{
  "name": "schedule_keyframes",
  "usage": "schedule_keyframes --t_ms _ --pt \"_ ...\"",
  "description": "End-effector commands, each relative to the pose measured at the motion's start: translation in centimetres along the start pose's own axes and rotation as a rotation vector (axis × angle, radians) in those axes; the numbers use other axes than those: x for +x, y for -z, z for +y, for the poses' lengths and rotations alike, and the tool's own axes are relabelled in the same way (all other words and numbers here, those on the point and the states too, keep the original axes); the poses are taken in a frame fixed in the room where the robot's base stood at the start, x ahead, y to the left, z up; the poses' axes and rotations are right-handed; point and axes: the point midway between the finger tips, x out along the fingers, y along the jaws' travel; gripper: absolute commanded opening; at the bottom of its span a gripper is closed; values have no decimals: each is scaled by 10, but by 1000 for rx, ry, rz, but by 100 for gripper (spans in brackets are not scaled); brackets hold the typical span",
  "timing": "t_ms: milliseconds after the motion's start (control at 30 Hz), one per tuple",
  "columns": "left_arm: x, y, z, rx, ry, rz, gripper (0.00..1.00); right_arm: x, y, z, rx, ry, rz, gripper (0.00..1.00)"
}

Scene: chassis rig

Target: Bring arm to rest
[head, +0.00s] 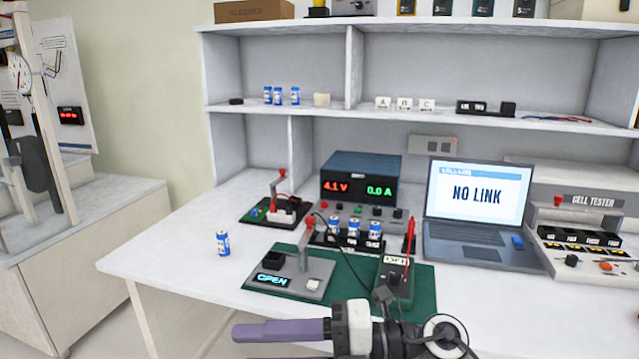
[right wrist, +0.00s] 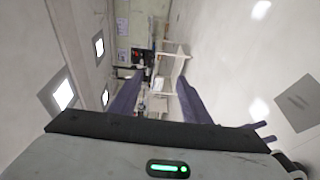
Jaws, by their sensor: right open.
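My right gripper (head: 240,333) is at the bottom of the head view, in front of the bench's near edge. Its purple fingers point left and it holds nothing. In the right wrist view the two fingers of the right gripper (right wrist: 160,80) stand apart with only the distant room between them. My left gripper is in neither view. The white bench (head: 165,252) lies beyond the right gripper, and nothing on it touches the fingers.
On the bench are a lone blue cell (head: 223,243), a grey fixture reading OPEN (head: 312,290), a green mat (head: 424,290), a power supply (head: 361,165), a laptop (head: 470,253) and a cell tester (head: 589,202). The bench's left front is mostly clear.

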Motion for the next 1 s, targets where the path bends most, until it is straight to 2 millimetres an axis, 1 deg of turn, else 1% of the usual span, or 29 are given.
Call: schedule_keyframes --t_ms 33,67,100,167,200,267,333,367,400,433,467,500,567,600,667,700,800,833,900,1000 --pt "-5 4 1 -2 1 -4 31 -1 2 13 103 -140 -56 43" --pt "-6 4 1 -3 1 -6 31 -5 0 19 159 -216 -98 43" --pt "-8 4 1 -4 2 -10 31 -12 -6 23 240 -313 -163 43" --pt "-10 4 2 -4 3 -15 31 -29 -17 23 369 -440 -270 43" --pt "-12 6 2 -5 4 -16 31 -43 -26 17 459 -514 -351 43" --pt "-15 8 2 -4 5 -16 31 -67 -36 -2 604 -606 -481 43" --pt "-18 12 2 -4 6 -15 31 -97 -44 -36 781 -684 -644 43" --pt "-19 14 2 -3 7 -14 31 -110 -44 -54 860 -708 -714 43" --pt "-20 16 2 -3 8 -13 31 -127 -40 -81 966 -730 -808 43" --pt "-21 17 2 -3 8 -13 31 -138 -36 -101 1038 -740 -872 43" --pt "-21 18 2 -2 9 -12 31 -148 -30 -121 1110 -744 -934 43" --pt "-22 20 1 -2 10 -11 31 -160 -18 -147 1203 -744 -1011 43" --pt "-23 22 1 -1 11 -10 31 -176 4 -185 1339 -730 -1119 43" --pt "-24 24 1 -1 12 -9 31 -185 21 -208 1424 -715 -1183 43" --pt "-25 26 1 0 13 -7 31 -195 48 -238 1542 -688 -1267 43" --pt "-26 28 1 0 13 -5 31 -200 67 -255 1613 -666 -1314 43" --pt "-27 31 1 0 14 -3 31 -209 108 -286 1759 -613 -1403 43" --pt "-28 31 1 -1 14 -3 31 -210 118 -293 1794 -600 -1422 43" --pt "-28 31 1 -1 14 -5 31 -213 137 -304 1853 -573 -1454 43" --pt "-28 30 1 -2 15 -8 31 -214 152 -312 1900 -551 -1476 43"
